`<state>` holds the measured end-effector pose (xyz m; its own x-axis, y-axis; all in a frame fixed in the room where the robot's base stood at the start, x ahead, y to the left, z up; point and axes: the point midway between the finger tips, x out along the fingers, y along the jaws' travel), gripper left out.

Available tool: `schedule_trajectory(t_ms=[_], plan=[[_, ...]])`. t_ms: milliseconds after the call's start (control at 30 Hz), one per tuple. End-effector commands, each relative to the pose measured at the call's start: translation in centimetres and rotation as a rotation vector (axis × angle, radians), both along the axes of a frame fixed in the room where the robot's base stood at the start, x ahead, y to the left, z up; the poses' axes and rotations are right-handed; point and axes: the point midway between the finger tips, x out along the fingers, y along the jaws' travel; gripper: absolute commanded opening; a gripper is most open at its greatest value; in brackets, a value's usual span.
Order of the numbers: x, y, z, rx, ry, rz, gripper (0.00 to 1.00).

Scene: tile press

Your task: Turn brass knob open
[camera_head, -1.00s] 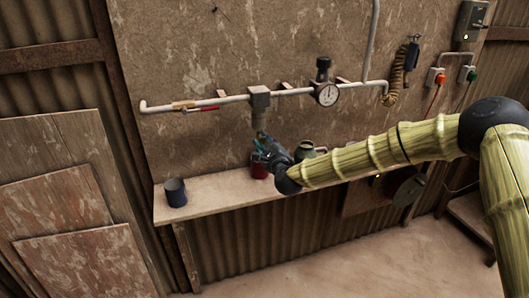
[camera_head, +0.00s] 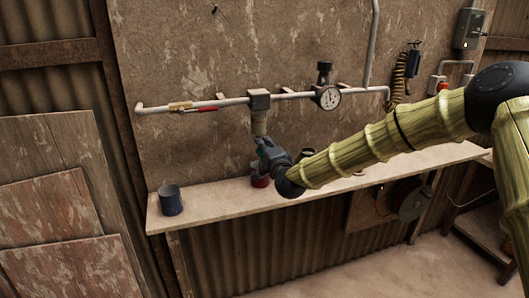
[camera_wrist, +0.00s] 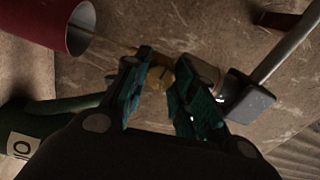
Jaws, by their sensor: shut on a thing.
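The brass knob (camera_wrist: 158,76) sits between the teal fingertips of my gripper (camera_wrist: 160,70) in the wrist view. My gripper is shut on it. In the head view my gripper (camera_head: 260,138) reaches up to the bottom of a pale cylindrical bowl (camera_head: 259,122). The bowl hangs from a grey block (camera_head: 260,100) on the wall pipe. The knob is hidden behind my gripper in the head view. I cannot tell how far it is turned.
A red mug (camera_head: 260,181) stands on the shelf (camera_head: 225,197) under my gripper; it is close in the wrist view (camera_wrist: 45,18). A blue mug (camera_head: 171,200) stands at left. A gauge (camera_head: 328,97) and a red-handled valve (camera_head: 195,109) are on the pipe.

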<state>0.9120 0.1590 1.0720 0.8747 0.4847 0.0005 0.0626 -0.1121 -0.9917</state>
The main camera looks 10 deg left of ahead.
Motion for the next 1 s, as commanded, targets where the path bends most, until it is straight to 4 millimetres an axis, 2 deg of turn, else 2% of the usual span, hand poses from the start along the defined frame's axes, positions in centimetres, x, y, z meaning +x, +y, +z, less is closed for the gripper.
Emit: schedule_trajectory(t_ms=[300, 733, 767, 800, 867, 1000], plan=[[0.01, -0.06, -0.07, -0.068, -0.037, -0.001, 0.03], [0.02, -0.07, -0.06, -0.074, -0.039, -0.001, 0.03], [0.02, -0.07, -0.06, -0.074, -0.039, -0.001, 0.32], [0.02, -0.07, -0.06, -0.074, -0.039, -0.001, 0.39], [0.01, -0.05, -0.05, -0.073, -0.039, 0.000, 0.49], [0.00, 0.01, -0.03, -0.073, -0.039, 0.000, 0.49]])
